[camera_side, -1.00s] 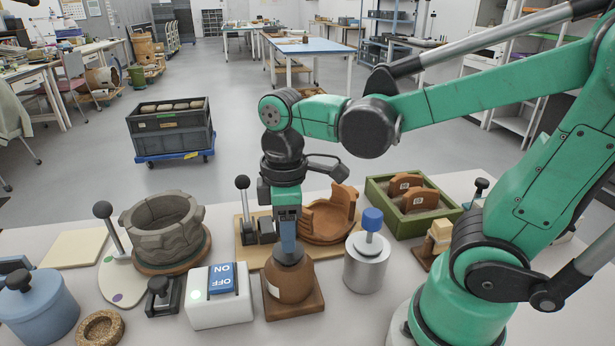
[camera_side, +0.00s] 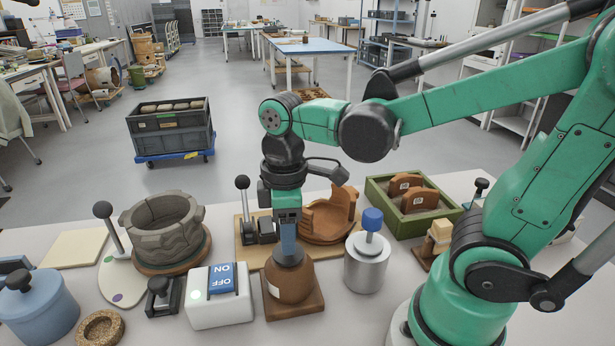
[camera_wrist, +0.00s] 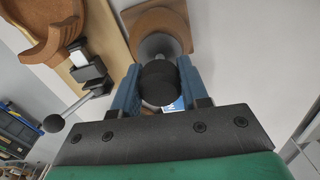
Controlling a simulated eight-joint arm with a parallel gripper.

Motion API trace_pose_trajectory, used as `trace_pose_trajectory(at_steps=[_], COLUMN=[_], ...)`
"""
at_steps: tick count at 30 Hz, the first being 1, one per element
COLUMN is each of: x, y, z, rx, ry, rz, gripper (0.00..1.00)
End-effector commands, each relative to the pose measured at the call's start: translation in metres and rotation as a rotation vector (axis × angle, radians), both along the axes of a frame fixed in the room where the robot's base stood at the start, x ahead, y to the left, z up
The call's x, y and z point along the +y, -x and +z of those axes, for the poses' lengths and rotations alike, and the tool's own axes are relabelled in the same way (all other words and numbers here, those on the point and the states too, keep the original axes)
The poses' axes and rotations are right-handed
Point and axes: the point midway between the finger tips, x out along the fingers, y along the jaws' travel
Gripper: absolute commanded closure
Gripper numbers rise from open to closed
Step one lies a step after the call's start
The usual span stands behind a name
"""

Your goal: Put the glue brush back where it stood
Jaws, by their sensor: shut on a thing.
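My gripper (camera_side: 288,240) is directly above the brown round pot (camera_side: 289,284), pointing straight down. In the wrist view its blue fingers (camera_wrist: 157,88) are closed on the black round top of the glue brush (camera_wrist: 158,82). The pot has a pale label and stands on a square brown base (camera_side: 318,302), whose corner also shows in the wrist view (camera_wrist: 150,20). A grey round piece sits below the black top in the wrist view. The brush's lower part is hidden, and I cannot tell how deep it is in the pot.
A white box with a blue ON/OFF switch (camera_side: 222,276) stands close left of the pot. A metal cylinder with a blue knob (camera_side: 372,217) stands to the right. Behind are a board with terracotta pieces (camera_side: 330,215) and a green tray (camera_side: 378,188). A grey vessel (camera_side: 165,225) stands left.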

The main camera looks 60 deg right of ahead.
Motion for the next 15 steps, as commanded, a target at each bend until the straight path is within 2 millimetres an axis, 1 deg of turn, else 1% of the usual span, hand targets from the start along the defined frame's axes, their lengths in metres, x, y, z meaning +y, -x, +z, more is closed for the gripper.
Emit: trace_pose_trajectory(at_steps=[15], x=[0.0000], y=[0.0000], z=[-0.0042], rx=[0.000], ry=[0.000], rz=[0.000], gripper=[0.90])
